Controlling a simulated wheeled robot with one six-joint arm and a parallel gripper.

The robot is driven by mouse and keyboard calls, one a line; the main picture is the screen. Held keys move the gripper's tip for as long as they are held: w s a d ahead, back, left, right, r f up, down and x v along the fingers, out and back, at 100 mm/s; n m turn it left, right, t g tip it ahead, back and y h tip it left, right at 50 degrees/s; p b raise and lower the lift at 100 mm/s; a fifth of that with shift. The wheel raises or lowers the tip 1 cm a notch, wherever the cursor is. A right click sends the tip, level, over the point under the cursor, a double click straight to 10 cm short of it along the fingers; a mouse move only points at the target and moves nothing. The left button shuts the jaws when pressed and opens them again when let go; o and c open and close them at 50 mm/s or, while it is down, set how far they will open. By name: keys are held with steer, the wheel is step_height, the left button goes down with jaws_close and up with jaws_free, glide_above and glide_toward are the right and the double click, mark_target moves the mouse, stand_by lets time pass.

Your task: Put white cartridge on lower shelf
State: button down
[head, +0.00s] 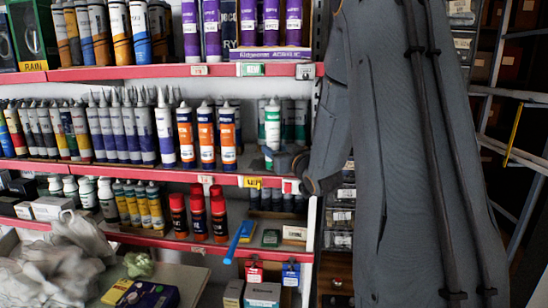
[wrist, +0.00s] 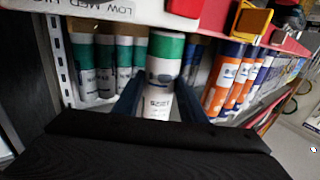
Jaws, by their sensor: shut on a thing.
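The white cartridge (head: 272,122) with green bands stands upright at the right end of the middle shelf (head: 150,171) in the head view. My gripper (head: 282,158) reaches in from the right at its lower part. In the wrist view, which looks turned over, both blue fingers of my gripper (wrist: 158,100) are closed around the white cartridge (wrist: 159,72). I cannot tell whether its base touches the shelf. The lower shelf (head: 165,241) lies below, with red-and-black cans (head: 198,215) near its middle.
Orange-and-blue cartridges (head: 206,135) stand left of my gripper, and more green-banded ones (wrist: 105,65) stand close by. A blue tube (head: 234,243) and small boxes (head: 271,238) occupy the right of the lower shelf. A yellow price tag (head: 250,182) hangs on the middle shelf's edge.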

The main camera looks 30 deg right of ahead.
steer(key=shift+w+d+f, duration=0.15)
steer(key=shift+w+f, duration=0.1)
steer(key=shift+s+r, duration=0.1)
steer(key=shift+f, duration=0.2)
steer(key=c, duration=1.1)
jaws_free()
steer(key=shift+r, duration=0.1)
steer(key=s+b, duration=0.3)
steer(key=s, duration=0.9)
